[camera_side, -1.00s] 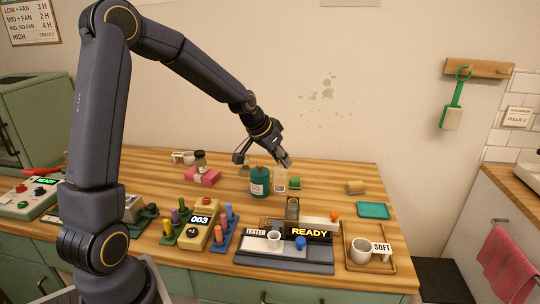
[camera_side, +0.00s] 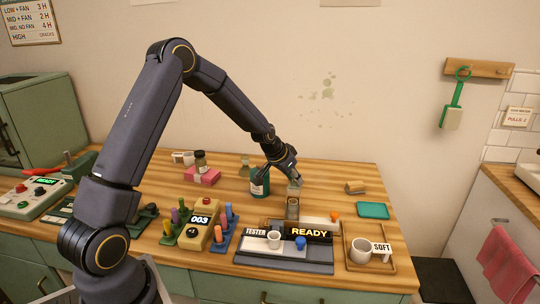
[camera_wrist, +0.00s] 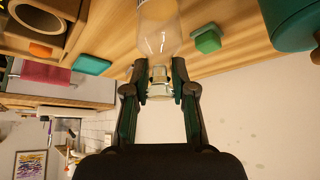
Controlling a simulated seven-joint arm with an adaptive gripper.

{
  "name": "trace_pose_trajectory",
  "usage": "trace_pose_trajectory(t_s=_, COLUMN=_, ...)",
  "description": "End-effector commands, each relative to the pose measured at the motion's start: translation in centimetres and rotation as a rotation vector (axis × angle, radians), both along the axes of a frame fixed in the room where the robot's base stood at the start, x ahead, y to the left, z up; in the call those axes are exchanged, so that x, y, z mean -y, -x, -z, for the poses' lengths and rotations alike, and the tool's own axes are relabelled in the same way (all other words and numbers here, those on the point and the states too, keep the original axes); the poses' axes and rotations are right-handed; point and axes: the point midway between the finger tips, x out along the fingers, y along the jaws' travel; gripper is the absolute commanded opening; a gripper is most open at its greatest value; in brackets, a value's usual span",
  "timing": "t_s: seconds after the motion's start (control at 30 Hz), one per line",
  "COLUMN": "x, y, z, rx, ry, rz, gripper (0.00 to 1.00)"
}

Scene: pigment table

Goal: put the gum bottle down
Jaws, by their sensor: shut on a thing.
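My gripper (camera_side: 283,172) is shut on a clear glass bottle, apparently the gum bottle (camera_side: 294,193), near the back middle of the table. In the wrist view, the fingers (camera_wrist: 160,84) close on its narrow pale neck, and the clear body (camera_wrist: 159,30) extends toward the table. Its base is cut off there. In the side view the bottle looks about upright, and its lower part is hidden behind a small brown-grey holder (camera_side: 292,209). I cannot tell whether it touches the table.
A teal bottle (camera_side: 260,184) stands close left of the gripper. A green block (camera_wrist: 206,39) sits beside the held bottle. The tester (camera_side: 285,262) with a cup and blue knob is in front. A teal tray (camera_side: 373,210) lies right. Bare wood shows between the teal bottle and the brush rack.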

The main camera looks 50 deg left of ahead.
Motion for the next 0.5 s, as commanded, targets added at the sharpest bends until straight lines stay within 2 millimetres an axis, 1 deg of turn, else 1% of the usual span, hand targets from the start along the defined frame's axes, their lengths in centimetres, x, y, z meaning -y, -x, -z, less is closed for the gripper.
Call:
trace_pose_trajectory(t_s=0.13, x=0.01, y=-0.01, z=0.34, rx=0.0, ry=0.0, rz=0.0, gripper=0.0)
trace_pose_trajectory(t_s=0.17, x=0.01, y=0.01, z=0.32, rx=-0.001, ry=0.0, rz=0.0, gripper=0.28)
trace_pose_trajectory(t_s=0.37, x=0.0, y=0.02, z=0.3, rx=-0.001, ry=0.001, rz=-0.001, gripper=0.49)
trace_pose_trajectory(t_s=0.5, x=0.01, y=0.02, z=0.29, rx=-0.001, ry=0.001, rz=-0.001, gripper=0.5)
